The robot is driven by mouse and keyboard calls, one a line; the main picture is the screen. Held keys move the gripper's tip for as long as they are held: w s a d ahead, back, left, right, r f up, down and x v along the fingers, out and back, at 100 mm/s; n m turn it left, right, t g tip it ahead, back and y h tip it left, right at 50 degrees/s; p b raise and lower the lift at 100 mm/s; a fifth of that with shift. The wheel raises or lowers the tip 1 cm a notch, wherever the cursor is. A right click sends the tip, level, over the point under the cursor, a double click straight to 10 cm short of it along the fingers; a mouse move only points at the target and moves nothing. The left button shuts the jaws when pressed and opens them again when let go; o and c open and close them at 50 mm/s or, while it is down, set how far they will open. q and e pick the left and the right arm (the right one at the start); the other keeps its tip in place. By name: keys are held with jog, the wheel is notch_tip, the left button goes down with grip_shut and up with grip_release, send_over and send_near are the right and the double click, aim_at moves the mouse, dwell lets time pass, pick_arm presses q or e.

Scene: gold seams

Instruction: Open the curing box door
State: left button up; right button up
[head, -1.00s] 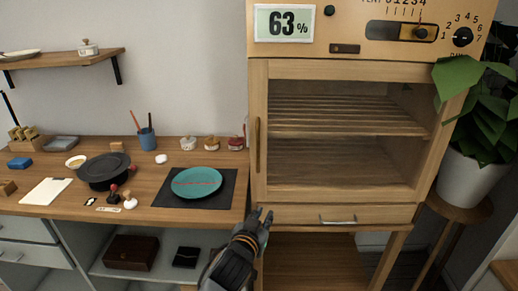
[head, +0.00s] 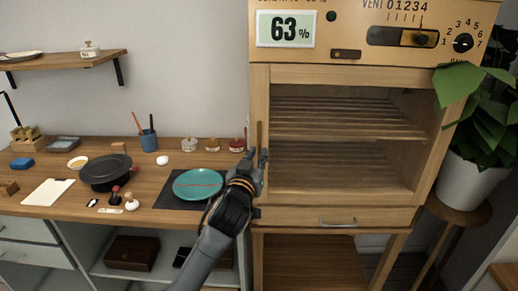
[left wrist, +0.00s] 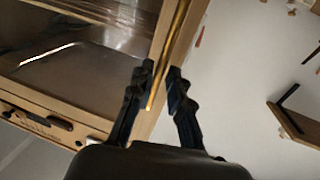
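The curing box (head: 340,75) is a tall wooden cabinet at the centre right of the head view. Its glass-fronted door (head: 340,160) looks closed, with wooden slatted shelves behind it. The upright door handle (head: 259,136) runs along the door's left edge; it shows as a golden bar in the left wrist view (left wrist: 172,50). My left gripper (head: 257,158) is at the lower part of the handle. In the left wrist view its two dark fingers (left wrist: 160,70) are apart, with the handle's end between them in the picture. I cannot tell whether either finger touches it. My right gripper is out of view.
A wooden desk (head: 40,208) stands left of the box, with a teal plate (head: 198,184) on a dark mat near my left arm. A dark pot (head: 108,172) and small jars stand there too. A potted plant (head: 478,170) is close to the box's right side.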

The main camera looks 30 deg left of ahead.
pick_arm(q)
jog(key=shift+x, duration=1.35)
grip_shut()
